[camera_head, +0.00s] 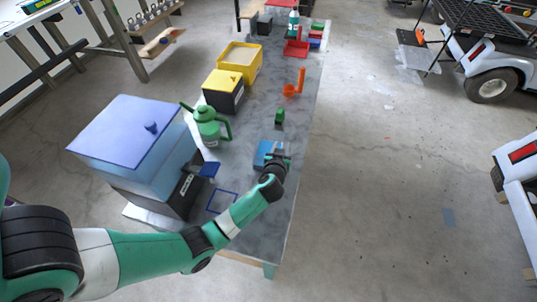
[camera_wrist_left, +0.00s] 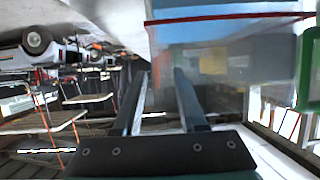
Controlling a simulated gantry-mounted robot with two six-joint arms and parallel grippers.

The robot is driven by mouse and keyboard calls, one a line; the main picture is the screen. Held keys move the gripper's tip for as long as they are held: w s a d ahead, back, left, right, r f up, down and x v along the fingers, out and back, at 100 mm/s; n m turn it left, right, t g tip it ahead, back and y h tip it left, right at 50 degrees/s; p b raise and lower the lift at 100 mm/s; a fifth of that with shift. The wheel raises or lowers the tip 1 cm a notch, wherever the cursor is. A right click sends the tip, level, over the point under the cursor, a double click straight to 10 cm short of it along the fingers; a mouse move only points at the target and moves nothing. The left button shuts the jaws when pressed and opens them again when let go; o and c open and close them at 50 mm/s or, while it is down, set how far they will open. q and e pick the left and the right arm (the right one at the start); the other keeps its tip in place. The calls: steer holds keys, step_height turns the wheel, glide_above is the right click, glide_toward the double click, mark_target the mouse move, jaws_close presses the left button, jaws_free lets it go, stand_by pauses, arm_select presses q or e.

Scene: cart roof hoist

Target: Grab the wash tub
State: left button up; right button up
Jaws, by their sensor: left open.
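A small blue tub (camera_head: 262,149), which looks like the wash tub, sits on the long grey table. My left gripper (camera_head: 277,154) is at its right side, partly covering it. In the left wrist view, my left gripper (camera_wrist_left: 160,75) is open, with its two fingers apart. A grey-blue surface (camera_wrist_left: 215,60) fills the space just beyond and right of the fingers there; I cannot tell whether it is the tub's wall or whether the fingers touch it. My right gripper is not in view.
A green watering can (camera_head: 208,125) and a large blue-lidded box (camera_head: 135,130) stand left of the tub. A small green object (camera_head: 280,116) and an orange item (camera_head: 294,88) lie beyond it. Yellow bins (camera_head: 240,62) line the left edge.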

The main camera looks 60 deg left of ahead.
arm_select(q)
jaws_close()
steer(key=shift+r, duration=0.1)
stand_by(1.2)
